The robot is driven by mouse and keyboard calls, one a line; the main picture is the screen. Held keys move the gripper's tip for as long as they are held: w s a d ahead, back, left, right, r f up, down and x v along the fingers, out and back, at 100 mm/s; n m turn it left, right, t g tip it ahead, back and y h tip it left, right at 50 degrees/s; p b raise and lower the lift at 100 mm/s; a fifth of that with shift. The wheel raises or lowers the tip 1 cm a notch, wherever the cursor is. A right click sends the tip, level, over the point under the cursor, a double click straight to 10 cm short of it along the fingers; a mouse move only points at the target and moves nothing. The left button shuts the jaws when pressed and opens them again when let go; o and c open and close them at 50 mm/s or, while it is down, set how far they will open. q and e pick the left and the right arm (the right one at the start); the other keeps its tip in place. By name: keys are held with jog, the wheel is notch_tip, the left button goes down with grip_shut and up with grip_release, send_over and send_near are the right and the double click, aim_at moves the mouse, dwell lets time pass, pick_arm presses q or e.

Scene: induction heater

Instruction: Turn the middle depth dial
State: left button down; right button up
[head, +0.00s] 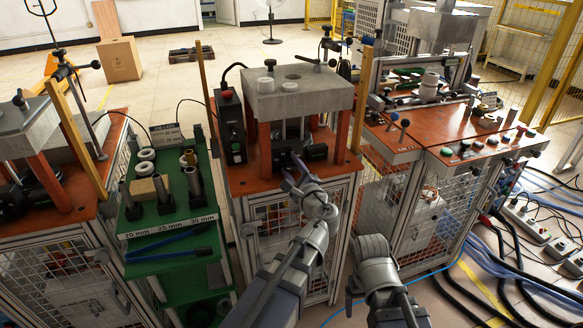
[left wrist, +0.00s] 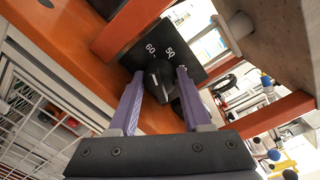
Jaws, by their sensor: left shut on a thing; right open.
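The black dial (left wrist: 158,80) sits on a black plate (left wrist: 150,45) with the white numbers 60 and 50, seen in the left wrist view. My left gripper (left wrist: 160,78) has its two purple fingers on either side of the dial and is shut on it. In the head view my left gripper (head: 292,172) reaches the front of the middle machine, at a black block (head: 312,150) below the grey stone top. The dial itself is too small to make out there. My right gripper (head: 372,250) is open, low at the right of the machine, apart from it; its fingers are hard to make out.
A green rack (head: 165,227) with dark cylinders and white rings stands left of the middle machine. An orange bench (head: 435,135) with buttons and tools stands to the right. Orange posts (head: 342,128) flank the block. Cables (head: 490,265) lie on the floor at right.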

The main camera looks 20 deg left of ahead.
pick_arm(q)
jog(key=shift+c, duration=1.8)
grip_release()
